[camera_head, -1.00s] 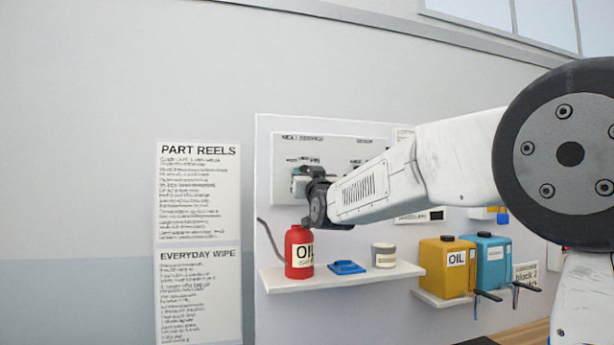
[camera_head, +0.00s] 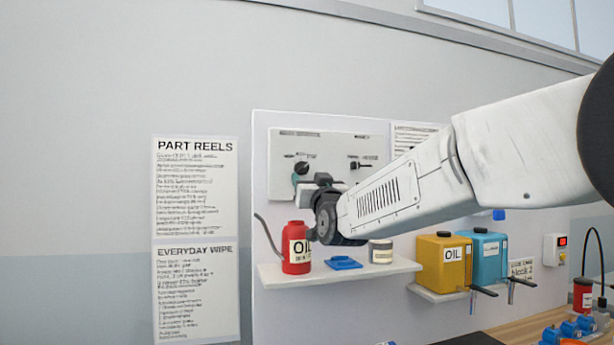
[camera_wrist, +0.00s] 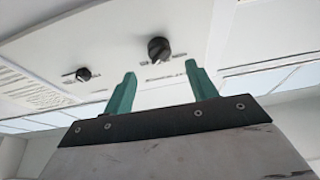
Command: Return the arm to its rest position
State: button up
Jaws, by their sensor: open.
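My white arm (camera_head: 385,200) reaches in from the right in the head view, in front of the wall board. Its dark wrist (camera_head: 328,212) is near the shelf, in front of the panel with knobs. In the wrist view my gripper (camera_wrist: 158,88) shows two green fingers, apart and with nothing between them. Beyond the fingers is the light panel with a black knob (camera_wrist: 159,50) and a second dark knob (camera_wrist: 83,74) further left. In the head view the fingertips are mostly hidden behind the wrist; a bit of green shows near the left knob (camera_head: 301,168).
A red oil can (camera_head: 297,252), a blue item (camera_head: 343,263) and a grey tin (camera_head: 381,251) stand on the white shelf (camera_head: 330,277). Yellow (camera_head: 444,265) and blue (camera_head: 489,258) containers with taps stand to the right. A bench (camera_head: 530,333) with small parts lies lower right.

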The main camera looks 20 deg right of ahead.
jog(key=shift+s+f, duration=0.15)
jog(key=shift+s, duration=0.25)
jog(key=s+d+f+g, duration=0.2)
jog(key=s+f+g, duration=1.3)
jog(key=s+f, duration=1.1)
jog(key=s+f+g, duration=0.3)
jog(key=s, duration=0.5)
jog(key=s+d+f+g, duration=0.1)
jog(key=s+f+g, duration=0.2)
jog(key=s, duration=0.6)
jog(key=shift+s+f, duration=0.2)
jog(key=shift+s, duration=0.1)
